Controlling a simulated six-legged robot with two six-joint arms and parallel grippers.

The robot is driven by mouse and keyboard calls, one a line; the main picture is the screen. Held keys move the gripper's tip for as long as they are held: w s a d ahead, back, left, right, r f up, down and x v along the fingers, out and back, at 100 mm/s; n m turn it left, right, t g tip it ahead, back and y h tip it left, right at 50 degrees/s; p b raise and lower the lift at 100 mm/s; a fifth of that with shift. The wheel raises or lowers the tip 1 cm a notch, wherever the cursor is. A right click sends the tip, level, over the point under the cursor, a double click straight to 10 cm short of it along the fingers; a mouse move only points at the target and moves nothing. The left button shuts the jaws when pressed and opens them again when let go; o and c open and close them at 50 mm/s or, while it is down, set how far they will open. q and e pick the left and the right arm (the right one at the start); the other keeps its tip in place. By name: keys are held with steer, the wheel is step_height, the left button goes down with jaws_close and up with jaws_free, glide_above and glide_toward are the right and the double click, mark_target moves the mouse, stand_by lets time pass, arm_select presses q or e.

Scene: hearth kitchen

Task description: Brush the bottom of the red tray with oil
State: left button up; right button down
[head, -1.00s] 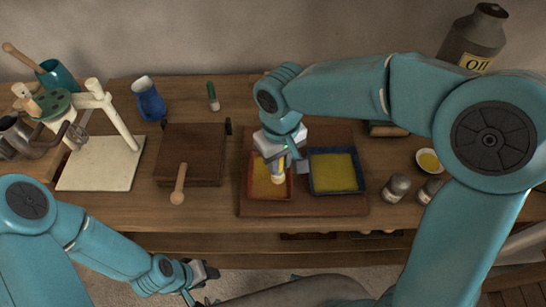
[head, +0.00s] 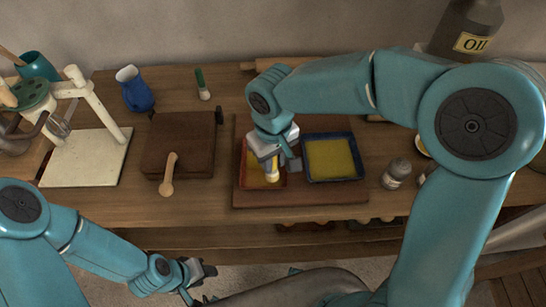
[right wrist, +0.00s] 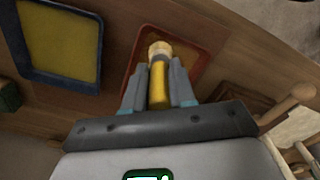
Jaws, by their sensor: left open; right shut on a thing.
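The red tray (head: 242,181) sits at the left of a brown board, its bottom yellowish. My right gripper (head: 272,162) is over it, shut on a brush (head: 272,174) with a pale tip, which points down at the near right part of the tray. In the right wrist view the brush (right wrist: 158,82) has a yellow handle between the fingers, and the red tray (right wrist: 206,60) lies behind it. I cannot tell whether the tip touches the bottom. The white oil dish (head: 423,149) is mostly hidden by my right arm. My left gripper (head: 205,285) is open and empty, below the table's front edge.
A blue tray (head: 333,181) with a yellow bottom stands right beside the red one. Shakers (head: 396,173) stand right of it. A brown box with a wooden spoon (head: 168,177), a blue jug (head: 134,90) and a press stand (head: 82,158) are left. An oil bottle (head: 466,30) stands at the back right.

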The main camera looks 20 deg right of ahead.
steer(key=shift+s+f, duration=0.1)
steer(key=shift+f+b, duration=0.9)
steer(key=shift+f, duration=0.05)
